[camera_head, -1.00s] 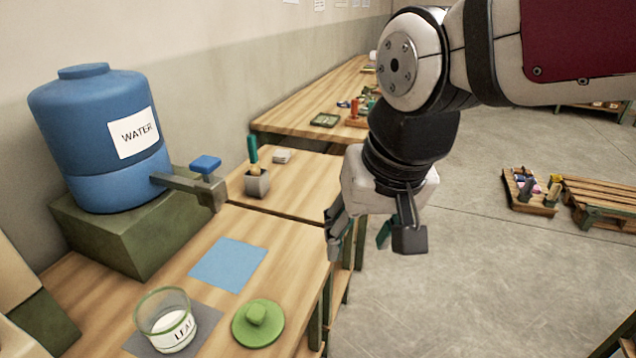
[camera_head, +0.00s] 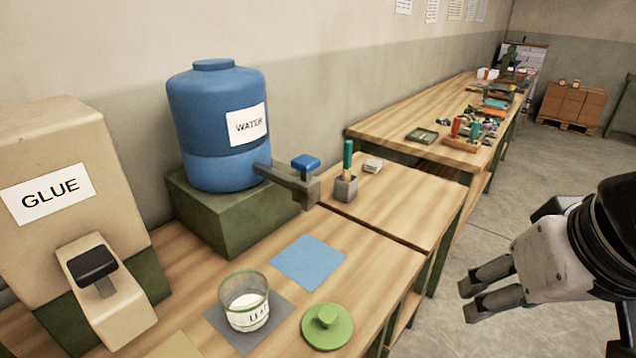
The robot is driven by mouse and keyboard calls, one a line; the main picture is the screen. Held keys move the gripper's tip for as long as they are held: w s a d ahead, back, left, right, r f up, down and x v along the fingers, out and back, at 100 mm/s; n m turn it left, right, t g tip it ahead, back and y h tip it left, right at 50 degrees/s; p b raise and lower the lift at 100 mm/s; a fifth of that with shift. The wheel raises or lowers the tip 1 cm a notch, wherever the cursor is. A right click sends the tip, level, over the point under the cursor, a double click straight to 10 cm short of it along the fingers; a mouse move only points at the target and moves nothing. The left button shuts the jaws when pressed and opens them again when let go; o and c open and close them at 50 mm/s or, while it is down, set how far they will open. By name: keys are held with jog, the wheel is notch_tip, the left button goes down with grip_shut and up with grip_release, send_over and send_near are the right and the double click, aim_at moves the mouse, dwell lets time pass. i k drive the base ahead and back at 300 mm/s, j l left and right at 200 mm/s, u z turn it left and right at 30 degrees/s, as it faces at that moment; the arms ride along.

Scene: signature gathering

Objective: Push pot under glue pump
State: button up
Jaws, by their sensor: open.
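The pot (camera_head: 247,303) is a clear, green-rimmed container with white contents and a partly readable label. It stands open on a grey square mat (camera_head: 217,319) on the wooden bench. The glue pump (camera_head: 70,200) is a beige box marked GLUE at the left, with a dark push button on its sloped spout (camera_head: 105,290). The pot is to the right of this spout, apart from it. My gripper (camera_head: 481,298) is at the right, beyond the bench edge over the floor, with its fingers apart and nothing between them. It is well away from the pot.
A green lid (camera_head: 328,327) lies right of the pot. A blue mat (camera_head: 308,262) lies behind, below the blue water tank (camera_head: 218,125) and its tap (camera_head: 290,180). Floor right of the bench is clear.

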aim_at(244, 295)
jog(key=i+j+u, duration=0.1)
jog(key=j+u, duration=0.25)
jog(key=u, duration=0.15)
jog(key=i+j+u, duration=0.15)
jog(key=u, duration=0.35)
jog(key=i+j, duration=0.05)
jog(key=j, duration=0.05)
